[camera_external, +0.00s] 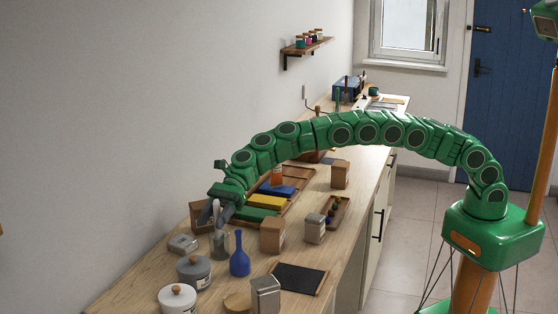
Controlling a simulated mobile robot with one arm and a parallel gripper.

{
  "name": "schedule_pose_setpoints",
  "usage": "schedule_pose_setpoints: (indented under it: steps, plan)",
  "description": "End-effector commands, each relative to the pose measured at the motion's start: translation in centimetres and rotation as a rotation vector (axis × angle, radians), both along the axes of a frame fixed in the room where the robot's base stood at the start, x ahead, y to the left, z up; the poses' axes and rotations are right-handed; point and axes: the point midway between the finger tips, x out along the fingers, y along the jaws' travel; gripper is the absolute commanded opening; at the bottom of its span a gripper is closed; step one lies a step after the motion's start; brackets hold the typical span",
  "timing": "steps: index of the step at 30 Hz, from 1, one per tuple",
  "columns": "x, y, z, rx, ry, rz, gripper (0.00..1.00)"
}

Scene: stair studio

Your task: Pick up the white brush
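My gripper (220,207) is at the end of the green arm, pointing down above the left part of the counter. Its dark fingers are at a clear jar (218,246) that stands on the counter. A slim whitish thing (216,209), which looks like the white brush, stands up out of the jar, at the fingers. It is too small here to tell whether the fingers touch it or are closed on it. The brush's lower part is hard to make out in the jar.
A blue bottle (239,258) stands right of the jar. Grey (194,272) and white (177,299) lidded pots stand in front. A small tin (183,244) is on the left.

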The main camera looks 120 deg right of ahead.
Motion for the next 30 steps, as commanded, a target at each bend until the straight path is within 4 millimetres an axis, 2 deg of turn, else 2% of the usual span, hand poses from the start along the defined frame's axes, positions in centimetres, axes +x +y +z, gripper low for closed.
schedule_pose_setpoints:
  steps: [1, 6, 9, 22, 26, 30]
  plan:
    - [0.0, 0.0, 0.0, 0.0, 0.0, 0.0, 0.38]
    - [0.0, 0.0, 0.0, 0.0, 0.0, 0.0, 0.12]
    - [0.0, 0.0, 0.0, 0.0, 0.0, 0.0, 0.0]
    - [0.0, 0.1, 0.2, 0.0, 0.0, 0.001, 0.0]
    - [0.0, 0.3, 1.4, 0.0, -0.002, 0.003, 0.0]
    - [0.1, 0.2, 3.6, 0.0, -0.003, 0.001, 0.0]
